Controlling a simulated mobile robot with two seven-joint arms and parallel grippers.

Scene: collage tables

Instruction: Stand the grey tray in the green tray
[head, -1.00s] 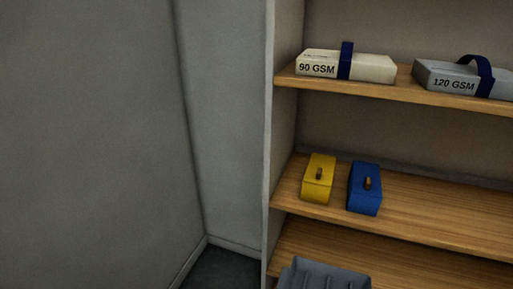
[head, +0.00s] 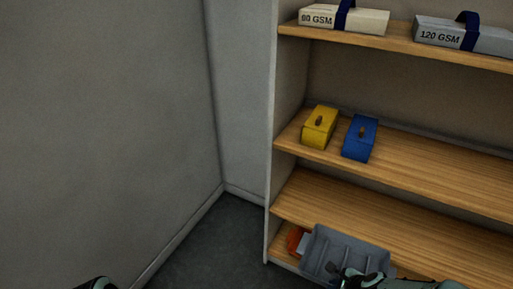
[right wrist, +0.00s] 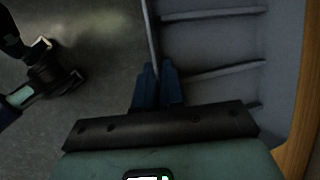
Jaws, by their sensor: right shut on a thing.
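The grey tray (head: 352,250), with ridges across its inside, is low in front of the shelf unit in the head view, its inside facing me. My right gripper (head: 335,270) is at its lower edge. In the right wrist view, the blue fingers of my right gripper (right wrist: 157,88) are shut on the wall of the grey tray (right wrist: 205,50). I see no green tray in either view. My left gripper is not in view; only a bit of my left arm shows at the bottom left of the head view.
A yellow box (head: 320,128) and a blue box (head: 360,138) stand on a middle shelf (head: 430,160). Paper packs, one cream (head: 362,20) and one grey (head: 445,35), lie above. An orange thing (head: 295,239) shows partly behind the tray. The floor (head: 215,245) at left is clear.

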